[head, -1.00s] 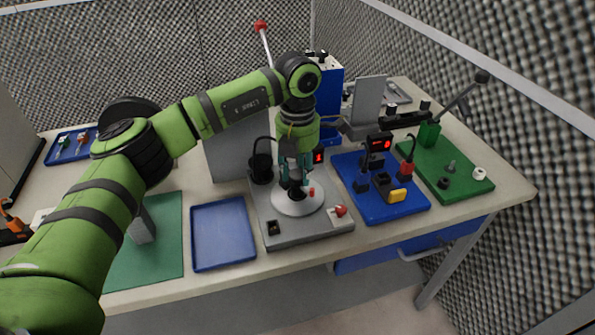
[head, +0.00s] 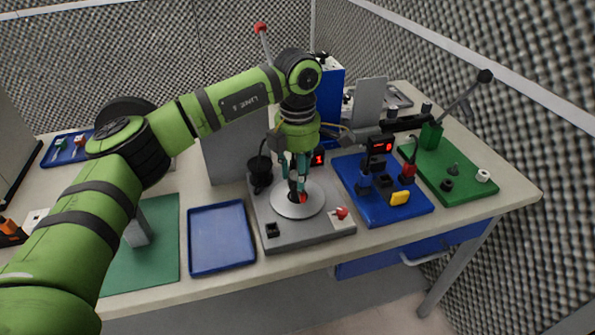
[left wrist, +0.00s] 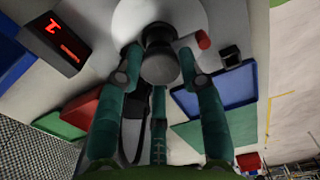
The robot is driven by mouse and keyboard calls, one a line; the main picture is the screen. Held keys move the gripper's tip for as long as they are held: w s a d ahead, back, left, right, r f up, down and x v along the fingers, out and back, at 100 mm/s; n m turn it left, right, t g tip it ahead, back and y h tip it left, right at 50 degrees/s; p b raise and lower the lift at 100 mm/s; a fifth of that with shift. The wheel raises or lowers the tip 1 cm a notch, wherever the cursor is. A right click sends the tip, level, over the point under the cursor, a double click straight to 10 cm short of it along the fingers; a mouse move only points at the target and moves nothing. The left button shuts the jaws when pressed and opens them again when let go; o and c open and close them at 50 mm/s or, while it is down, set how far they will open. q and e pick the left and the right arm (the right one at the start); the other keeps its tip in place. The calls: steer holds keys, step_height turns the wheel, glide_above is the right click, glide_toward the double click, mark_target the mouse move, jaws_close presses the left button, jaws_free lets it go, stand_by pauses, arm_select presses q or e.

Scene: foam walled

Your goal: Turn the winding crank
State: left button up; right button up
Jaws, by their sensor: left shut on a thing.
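The winding crank is on a grey base unit (head: 312,232). It has a round silver disc (head: 298,207), a dark knob (left wrist: 160,62) and a small red peg (left wrist: 203,40) beside the knob. My left gripper (head: 298,186) points down over the disc. In the left wrist view its fingers (left wrist: 159,68) are around the knob and shut on it; the fingers hide part of the knob in the head view. A small display (head: 318,159) behind the disc shows a red 1. My right gripper is not in view.
An empty blue tray (head: 221,236) lies left of the base. A blue board (head: 369,205) with a red display, a red plug and a yellow part stands right. Further right is a green board (head: 466,191) with a lever. A red button (head: 341,213) sits on the base's front right.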

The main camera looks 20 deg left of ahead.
arm_select(q)
steer(key=shift+f+m+b, duration=0.1)
steer(key=shift+m+b, duration=0.3)
steer(key=shift+m, duration=3)
steer(key=shift+m+b, duration=0.4)
steer(key=shift+m, duration=10.5)
steer(key=shift+m, duration=0.5)
